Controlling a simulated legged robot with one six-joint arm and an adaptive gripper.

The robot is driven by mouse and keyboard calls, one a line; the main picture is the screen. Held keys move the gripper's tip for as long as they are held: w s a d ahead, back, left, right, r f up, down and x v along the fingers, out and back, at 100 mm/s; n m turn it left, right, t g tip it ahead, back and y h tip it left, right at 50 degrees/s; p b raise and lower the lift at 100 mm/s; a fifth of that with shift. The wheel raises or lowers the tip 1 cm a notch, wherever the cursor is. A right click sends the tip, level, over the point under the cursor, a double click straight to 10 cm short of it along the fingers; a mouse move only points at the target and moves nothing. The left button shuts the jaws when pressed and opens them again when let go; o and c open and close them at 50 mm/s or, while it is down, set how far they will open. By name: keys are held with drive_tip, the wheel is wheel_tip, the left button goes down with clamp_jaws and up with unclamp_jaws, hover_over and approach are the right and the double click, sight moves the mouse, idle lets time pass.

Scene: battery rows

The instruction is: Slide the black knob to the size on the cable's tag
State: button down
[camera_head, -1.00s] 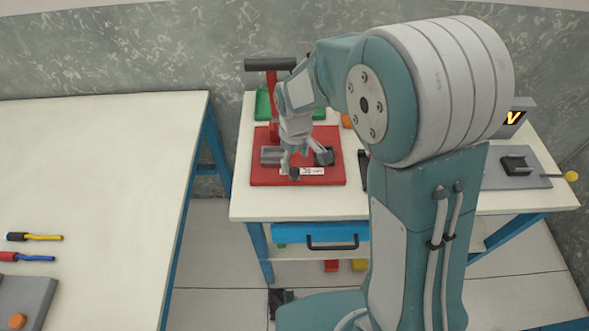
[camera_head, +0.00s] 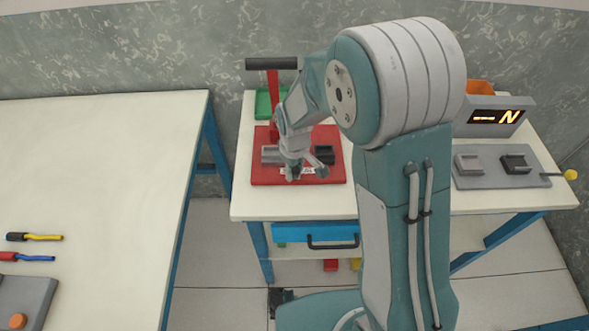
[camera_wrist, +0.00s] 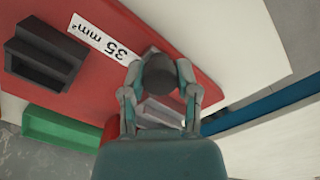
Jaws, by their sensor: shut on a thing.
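My gripper (camera_wrist: 160,92) is over the front of the red press base (camera_head: 262,178). In the wrist view its fingers are shut on the round black knob (camera_wrist: 159,74), at the edge of the white scale strip (camera_wrist: 103,40). The strip reads "35 mm²" beside the knob; the rest of it is hidden behind the knob and gripper. In the head view the gripper (camera_head: 306,172) covers the knob. A yellow cable (camera_head: 42,238) and a blue cable (camera_head: 36,258) lie on the left table. I cannot see a readable tag on either.
A dark slotted block (camera_wrist: 45,58) and a grey block (camera_head: 270,153) sit on the red base. The press handle (camera_head: 271,64) rises behind, near a green tray (camera_wrist: 62,127). A grey fixture (camera_head: 482,180) and a lit display (camera_head: 495,117) stand right. A gap separates the tables.

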sight(281, 179)
drive_tip(key=shift+a, duration=1.65)
drive_tip(key=shift+d, duration=0.1)
drive_tip(key=shift+c, duration=2.3)
unclamp_jaws()
drive_tip(key=shift+o, duration=0.6)
drive_tip(key=shift+a, duration=0.3)
drive_tip(key=shift+d, duration=0.1)
